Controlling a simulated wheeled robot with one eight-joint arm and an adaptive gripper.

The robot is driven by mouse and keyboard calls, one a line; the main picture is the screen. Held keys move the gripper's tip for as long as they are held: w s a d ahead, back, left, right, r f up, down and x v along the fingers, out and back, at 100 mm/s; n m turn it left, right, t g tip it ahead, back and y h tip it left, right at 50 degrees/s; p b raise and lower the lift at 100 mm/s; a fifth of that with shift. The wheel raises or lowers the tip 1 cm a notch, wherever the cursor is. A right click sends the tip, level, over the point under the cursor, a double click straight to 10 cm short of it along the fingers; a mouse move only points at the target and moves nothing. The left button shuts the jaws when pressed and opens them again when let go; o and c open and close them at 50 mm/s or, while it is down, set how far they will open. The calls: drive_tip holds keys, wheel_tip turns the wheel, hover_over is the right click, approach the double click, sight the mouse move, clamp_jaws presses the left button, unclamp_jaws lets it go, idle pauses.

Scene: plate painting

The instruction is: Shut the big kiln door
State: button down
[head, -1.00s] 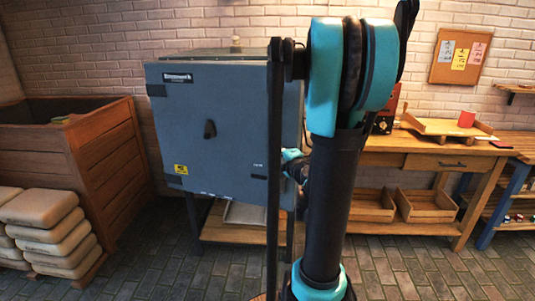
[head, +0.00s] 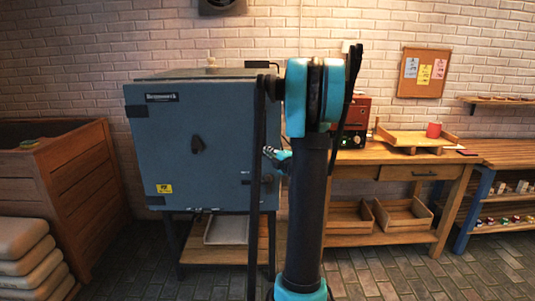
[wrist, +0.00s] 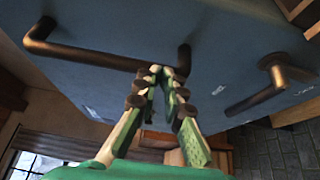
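The big kiln (head: 205,74) is a blue-grey box on a dark stand, left of my arm in the head view. Its door (head: 200,130) faces me with a nameplate, a dark knob and a yellow sticker. The door looks close to the kiln body; my arm hides its right side, so I cannot tell whether a gap is left. In the wrist view the door (wrist: 225,45) fills the top, with a long bronze handle (wrist: 95,54) and a second bronze latch (wrist: 262,97). My gripper (wrist: 167,71) has its fingertips together, near one end of the long handle.
A wooden bin (head: 70,190) and stacked pale bags (head: 25,258) stand left of the kiln. A wooden workbench (head: 400,160) with a red box (head: 357,118) and a tray (head: 418,139) stands to the right. The paved floor (head: 400,275) before the bench is clear.

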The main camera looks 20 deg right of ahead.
drive_tip(key=s+d+r+m+h, duration=0.3)
drive_tip(key=s+m+h, duration=0.7)
drive_tip(key=s+m, duration=0.25)
drive_tip(key=s+a+f+m+g+y, duration=0.7)
drive_tip(key=s+a+f+g, duration=0.6)
drive_tip(key=s+a+f, duration=0.8)
wheel_tip(320, 180, down, 2)
drive_tip(key=shift+s+a+f+g, duration=0.1)
drive_tip(key=shift+s+a+g, duration=0.2)
drive_tip(key=shift+s, duration=0.45)
